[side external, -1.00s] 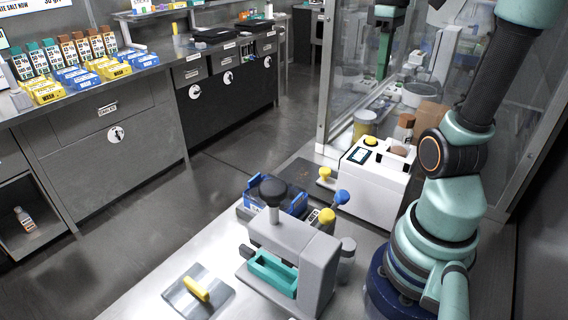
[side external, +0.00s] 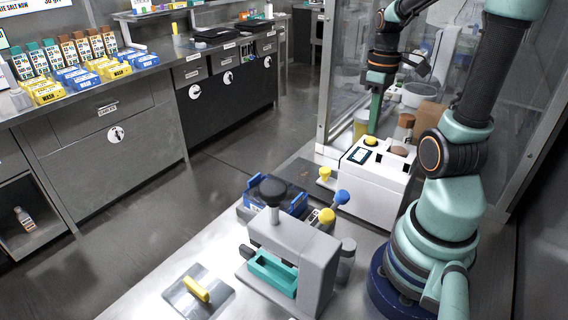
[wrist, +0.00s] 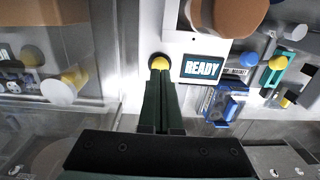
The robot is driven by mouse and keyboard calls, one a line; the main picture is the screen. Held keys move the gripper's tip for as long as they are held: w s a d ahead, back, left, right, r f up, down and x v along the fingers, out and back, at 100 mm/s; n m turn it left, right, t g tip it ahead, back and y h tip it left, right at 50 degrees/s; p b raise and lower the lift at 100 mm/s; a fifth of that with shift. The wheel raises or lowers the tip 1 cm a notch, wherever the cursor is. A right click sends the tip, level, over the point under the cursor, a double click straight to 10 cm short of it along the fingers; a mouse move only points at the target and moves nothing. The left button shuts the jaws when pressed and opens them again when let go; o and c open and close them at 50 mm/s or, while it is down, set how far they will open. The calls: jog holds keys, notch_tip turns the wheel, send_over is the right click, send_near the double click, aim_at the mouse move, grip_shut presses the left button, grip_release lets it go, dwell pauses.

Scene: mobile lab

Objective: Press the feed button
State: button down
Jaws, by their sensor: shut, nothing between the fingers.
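A white machine (side external: 375,193) stands on the bench beside my arm, with a yellow button on its top (side external: 370,141) next to a small dark display. In the wrist view the yellow button (wrist: 159,62) sits in a dark ring, and the display (wrist: 202,68) reads READY. My gripper (side external: 373,132) is shut and empty, pointing down with its tips just over the yellow button. In the wrist view my gripper's tips (wrist: 160,72) overlap the button's lower edge. I cannot tell whether they touch it.
A brown-capped bottle (side external: 404,127) stands behind the machine, and a glass enclosure (side external: 345,70) rises at the back. A grey press with a teal tray (side external: 273,275), a blue rack and a plate with a yellow handle (side external: 197,289) occupy the front bench.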

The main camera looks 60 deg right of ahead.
aim_at(371, 139)
jog(key=shift+f, duration=0.8)
jog(key=shift+s+a+f, duration=0.1)
jog(key=shift+f, duration=1)
jog(key=shift+r, duration=0.1)
notch_tip(371, 139, up, 15)
jog(key=shift+w+d, duration=0.3)
jog(key=shift+w, duration=0.1)
jog(key=w+a+f+t, duration=0.2)
jog(key=w+a+t, duration=0.1)
jog(key=a, duration=0.7)
jog(key=w+a+f+t, duration=0.2)
jog(key=w+a+f, duration=0.1)
jog(key=a, duration=0.8)
jog(key=shift+w+a+t, duration=0.15)
jog(key=shift+w+t, duration=0.25)
jog(key=shift+w, duration=0.45)
